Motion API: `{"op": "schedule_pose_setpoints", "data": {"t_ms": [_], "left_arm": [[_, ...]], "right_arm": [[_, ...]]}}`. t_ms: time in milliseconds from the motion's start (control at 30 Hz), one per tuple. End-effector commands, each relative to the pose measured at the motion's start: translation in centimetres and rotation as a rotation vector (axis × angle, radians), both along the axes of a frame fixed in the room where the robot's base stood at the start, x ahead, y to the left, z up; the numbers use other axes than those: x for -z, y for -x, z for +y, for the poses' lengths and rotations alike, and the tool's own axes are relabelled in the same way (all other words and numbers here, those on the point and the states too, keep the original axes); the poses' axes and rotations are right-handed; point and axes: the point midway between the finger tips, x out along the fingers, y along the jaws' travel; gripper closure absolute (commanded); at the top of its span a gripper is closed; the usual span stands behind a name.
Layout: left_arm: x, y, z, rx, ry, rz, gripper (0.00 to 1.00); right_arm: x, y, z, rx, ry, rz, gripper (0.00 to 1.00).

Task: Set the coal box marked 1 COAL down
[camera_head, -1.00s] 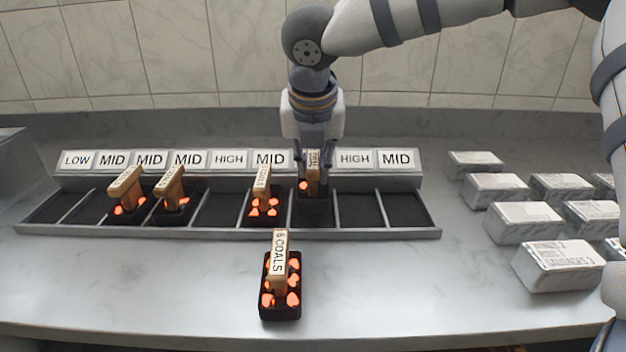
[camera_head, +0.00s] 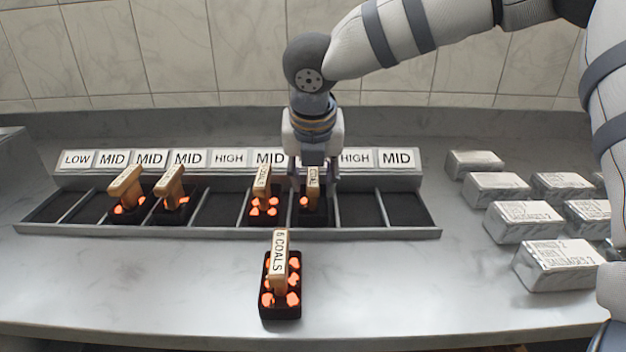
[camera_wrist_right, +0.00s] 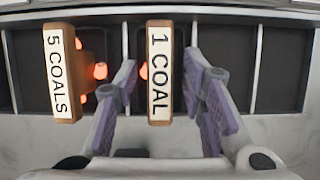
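The coal box marked 1 COAL (camera_head: 312,203) sits upright in a compartment of the long metal tray (camera_head: 130,232), just right of the 5 COALS box (camera_head: 262,205). One glowing coal shows on it in the head view. Its wooden handle with the 1 COAL label also shows in the right wrist view (camera_wrist_right: 159,75). My right gripper (camera_head: 314,184) is above the box, with its fingers spread on either side of the handle. In the right wrist view the fingers (camera_wrist_right: 163,78) stand apart with gaps to the handle. My left gripper is out of view.
A 6 COALS box (camera_head: 280,305) stands on the counter in front of the tray. Two more coal boxes sit in left compartments. A label rail (camera_head: 229,160) reads LOW, MID and HIGH; my gripper hides one label. Several foil-like blocks (camera_head: 560,266) lie at right.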

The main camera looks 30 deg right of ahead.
Motion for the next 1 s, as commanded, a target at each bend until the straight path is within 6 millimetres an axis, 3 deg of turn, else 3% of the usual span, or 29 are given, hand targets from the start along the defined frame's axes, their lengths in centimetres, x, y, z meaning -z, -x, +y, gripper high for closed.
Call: {"op": "schedule_pose_setpoints", "data": {"t_ms": [300,433,600,1000], "left_arm": [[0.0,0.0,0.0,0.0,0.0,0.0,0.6],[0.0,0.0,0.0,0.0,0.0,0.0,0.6],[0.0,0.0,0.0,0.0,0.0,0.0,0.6],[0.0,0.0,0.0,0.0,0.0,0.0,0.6]], "right_arm": [[-7.7,2.6,1.7,-0.002,0.0,-0.006,0.63],[-9.8,3.4,2.2,0.0,0.0,-0.004,0.63],[-10.7,3.8,2.4,-0.001,0.0,0.0,0.63],[-10.7,3.8,2.4,-0.001,0.0,0.0,0.63]]}}
